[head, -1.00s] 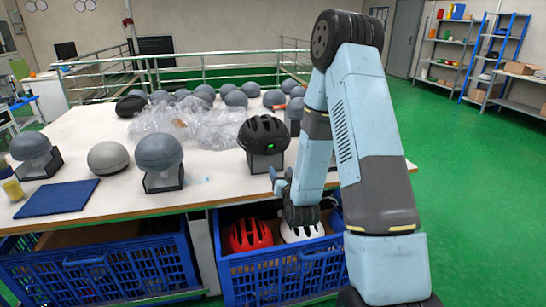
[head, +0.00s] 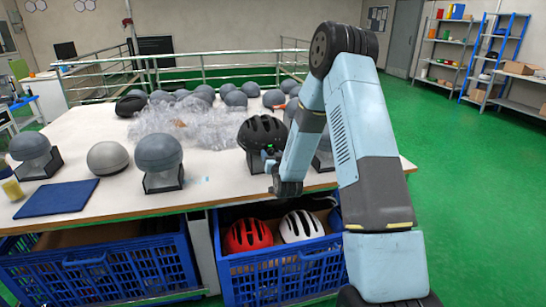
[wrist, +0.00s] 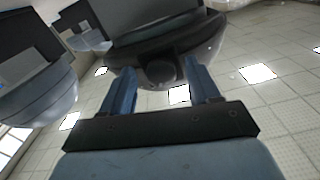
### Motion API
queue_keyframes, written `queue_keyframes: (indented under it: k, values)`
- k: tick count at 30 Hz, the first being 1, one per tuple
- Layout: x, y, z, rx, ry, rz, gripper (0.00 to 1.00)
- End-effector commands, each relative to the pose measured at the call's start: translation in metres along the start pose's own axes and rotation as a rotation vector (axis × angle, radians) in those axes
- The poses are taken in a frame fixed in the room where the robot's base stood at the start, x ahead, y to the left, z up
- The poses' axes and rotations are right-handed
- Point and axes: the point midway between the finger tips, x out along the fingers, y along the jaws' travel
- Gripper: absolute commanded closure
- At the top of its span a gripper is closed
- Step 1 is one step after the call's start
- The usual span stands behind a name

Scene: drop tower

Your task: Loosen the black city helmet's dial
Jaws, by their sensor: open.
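The black city helmet (head: 262,131) sits on a stand near the table's front edge in the head view. A small green-lit spot shows low on its near side, partly behind my gripper (head: 271,166). In the wrist view, the picture is upside down and the helmet (wrist: 125,52) fills the top middle. A round dark knob, the dial (wrist: 160,72), shows on its rim between the two blue fingers of my gripper (wrist: 163,78). The fingers are apart, one on each side of the dial. I cannot tell whether they touch it.
Grey headforms (head: 159,155) stand left of the helmet, and another (wrist: 40,98) shows in the wrist view. Plastic wrap (head: 185,127) lies behind on the white table (head: 120,199). A blue crate (head: 278,275) with red and white helmets is below.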

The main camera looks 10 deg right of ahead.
Motion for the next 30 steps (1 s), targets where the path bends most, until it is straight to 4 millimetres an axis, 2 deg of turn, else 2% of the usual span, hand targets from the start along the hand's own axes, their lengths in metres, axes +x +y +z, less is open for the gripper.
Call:
queue_keyframes:
  k: [9, 26, 27, 30]
  values:
    - [0.0019, -0.0004, 0.0004, 0.0, -0.001, 0.0, 0.39]
    - [0.0017, -0.0007, 0.0003, 0.0, -0.001, -0.001, 0.93]
    - [0.0017, 0.0056, -0.0008, -0.001, 0.0, 0.002, 0.95]
    - [0.0018, 0.0012, 0.0, -0.003, 0.0, 0.0, 0.95]
